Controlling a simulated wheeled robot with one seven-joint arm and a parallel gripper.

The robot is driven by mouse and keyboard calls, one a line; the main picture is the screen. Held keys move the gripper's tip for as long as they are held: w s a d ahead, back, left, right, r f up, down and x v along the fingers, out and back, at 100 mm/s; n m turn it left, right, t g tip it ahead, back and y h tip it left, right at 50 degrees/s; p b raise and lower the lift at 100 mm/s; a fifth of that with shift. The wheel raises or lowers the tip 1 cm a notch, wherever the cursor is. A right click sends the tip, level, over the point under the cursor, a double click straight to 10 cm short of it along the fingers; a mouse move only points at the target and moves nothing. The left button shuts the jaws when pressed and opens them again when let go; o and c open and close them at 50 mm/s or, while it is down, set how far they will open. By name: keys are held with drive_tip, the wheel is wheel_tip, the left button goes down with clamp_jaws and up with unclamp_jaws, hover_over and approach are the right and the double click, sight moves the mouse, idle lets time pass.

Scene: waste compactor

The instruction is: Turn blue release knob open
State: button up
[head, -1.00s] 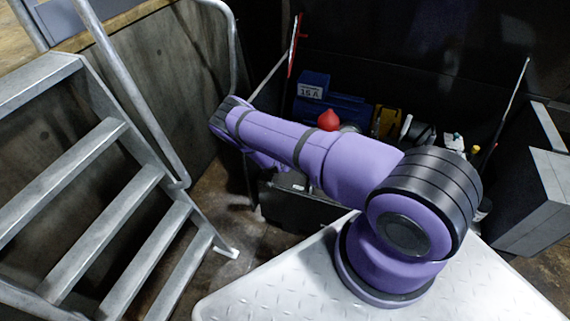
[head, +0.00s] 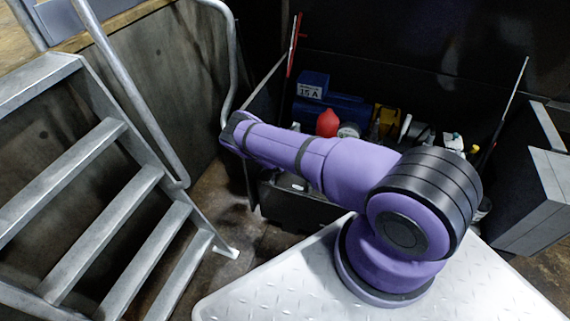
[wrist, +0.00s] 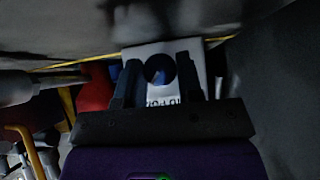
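A round dark blue knob (wrist: 159,70) shows in the wrist view on a pale panel (wrist: 143,53) with upside-down lettering, partly covered by my gripper. My gripper (wrist: 158,60) is open, one finger to each side of the knob as seen in this view. I cannot tell how far the fingertips are from the knob or whether they touch it. In the head view my gripper is hidden beyond the far end of my arm, and I cannot make out the knob there.
A blue box labelled 16 A (head: 312,85) stands at the back of a dark bin with a red object (head: 327,123) and several other items. Metal stairs (head: 95,190) stand left. A grey box (head: 535,205) stands right. A yellow line (wrist: 65,65) crosses the wrist view.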

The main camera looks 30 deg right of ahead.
drive_tip(key=shift+d+m+t+y, duration=0.1)
drive_tip(key=shift+m+t+y, duration=0.2)
drive_tip(key=m+t, duration=0.1)
drive_tip(key=t+y, duration=0.1)
drive_tip(key=shift+s+d+m+t+y, duration=0.15)
drive_tip(key=shift+s+m+t+y, duration=0.15)
drive_tip(key=shift+m+t, duration=0.1)
drive_tip(key=shift+f+m+t+y, duration=0.15)
drive_tip(key=shift+m+t+y, duration=0.85)
drive_tip(key=shift+t, duration=0.7)
drive_tip(key=o, duration=0.9)
